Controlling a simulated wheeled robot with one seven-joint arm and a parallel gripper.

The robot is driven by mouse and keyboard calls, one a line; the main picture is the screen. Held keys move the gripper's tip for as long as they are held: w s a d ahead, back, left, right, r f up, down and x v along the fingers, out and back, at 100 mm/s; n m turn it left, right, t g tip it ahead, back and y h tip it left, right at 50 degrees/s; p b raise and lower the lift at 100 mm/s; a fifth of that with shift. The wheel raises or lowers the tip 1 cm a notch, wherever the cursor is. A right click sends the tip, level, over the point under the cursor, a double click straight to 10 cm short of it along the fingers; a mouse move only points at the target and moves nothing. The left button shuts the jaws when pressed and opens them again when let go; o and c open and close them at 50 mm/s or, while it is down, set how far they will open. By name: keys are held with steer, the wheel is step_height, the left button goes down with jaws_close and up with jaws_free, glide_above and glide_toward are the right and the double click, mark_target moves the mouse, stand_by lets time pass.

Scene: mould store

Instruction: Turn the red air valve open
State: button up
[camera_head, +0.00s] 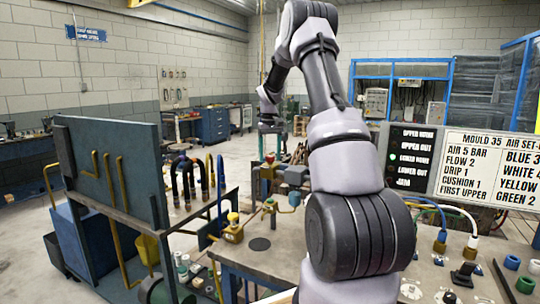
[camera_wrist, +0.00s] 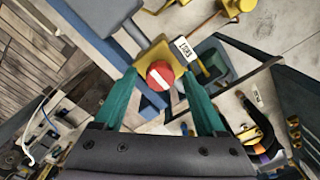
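The red air valve shows in the wrist view as a round red knob (camera_wrist: 160,75) with a white bar across it. It sits by a yellow part, with a small white tag (camera_wrist: 185,49) beside it whose lettering I cannot read surely. In the head view a small red top (camera_head: 269,158) shows just below my gripper (camera_head: 271,143). My gripper's two teal fingers (camera_wrist: 163,105) are spread apart in the wrist view, with the knob seen between and beyond their tips. Nothing is held. The wrist view does not settle how far off the knob is.
A workbench (camera_head: 275,262) carries a yellow fitting (camera_head: 232,230) and a piped valve (camera_head: 269,205). A dark upright panel (camera_head: 110,165) and hanging hoses (camera_head: 187,178) stand left. A lettered board (camera_head: 485,165) and hose fittings are at right. Open floor (camera_head: 235,150) lies behind.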

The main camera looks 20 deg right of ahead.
steer(key=shift+r, duration=0.1)
step_height(320, 180, up, 11)
steer(key=shift+f, duration=0.2)
stand_by(0.6)
